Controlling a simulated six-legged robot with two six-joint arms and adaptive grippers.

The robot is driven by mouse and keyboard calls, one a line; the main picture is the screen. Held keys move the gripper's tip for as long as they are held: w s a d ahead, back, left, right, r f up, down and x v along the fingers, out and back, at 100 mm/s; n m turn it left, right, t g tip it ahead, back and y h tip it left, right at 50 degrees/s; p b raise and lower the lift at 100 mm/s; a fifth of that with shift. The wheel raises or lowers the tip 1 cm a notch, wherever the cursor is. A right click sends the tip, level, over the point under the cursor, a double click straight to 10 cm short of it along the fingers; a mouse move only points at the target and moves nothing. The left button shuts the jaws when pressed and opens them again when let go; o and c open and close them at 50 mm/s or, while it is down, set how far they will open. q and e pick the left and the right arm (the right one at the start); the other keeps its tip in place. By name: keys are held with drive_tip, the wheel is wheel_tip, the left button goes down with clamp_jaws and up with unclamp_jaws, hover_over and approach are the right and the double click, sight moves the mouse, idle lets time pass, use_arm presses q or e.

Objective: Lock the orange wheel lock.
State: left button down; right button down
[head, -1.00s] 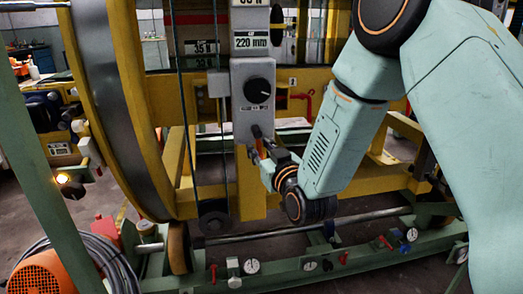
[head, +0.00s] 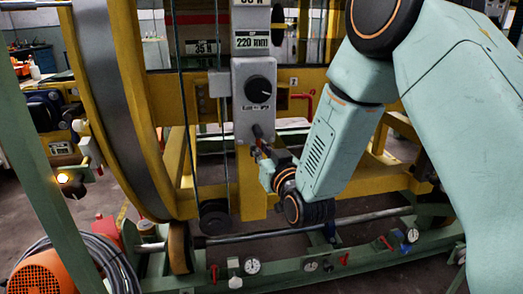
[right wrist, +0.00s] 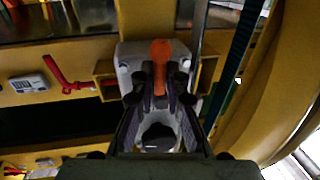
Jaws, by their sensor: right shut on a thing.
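The orange wheel lock (right wrist: 161,54) is a small lever on the lower part of a grey control panel (head: 241,83). In the right wrist view it stands upright between my fingertips. My right gripper (head: 260,145) reaches it from the lower right in the head view, and its fingers are shut on the lever. In the right wrist view the gripper (right wrist: 160,85) has a dark finger on each side of the lever's lower part. In the head view the gripper mostly hides the lever. My left gripper is out of view.
A black knob (head: 258,89) sits on the panel above the lever. The large yellow-rimmed ring (head: 115,110) stands to the left. A red handle (right wrist: 62,77) is on the yellow frame beside the panel. A green base rail (head: 330,270) with gauges runs below.

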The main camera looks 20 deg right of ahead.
drive_tip(key=c, duration=1.4)
unclamp_jaws()
drive_tip(key=shift+o, duration=0.2)
drive_tip(key=s, duration=1.2)
drive_tip(key=shift+a+f, duration=0.15)
drive_tip(key=shift+a, duration=0.1)
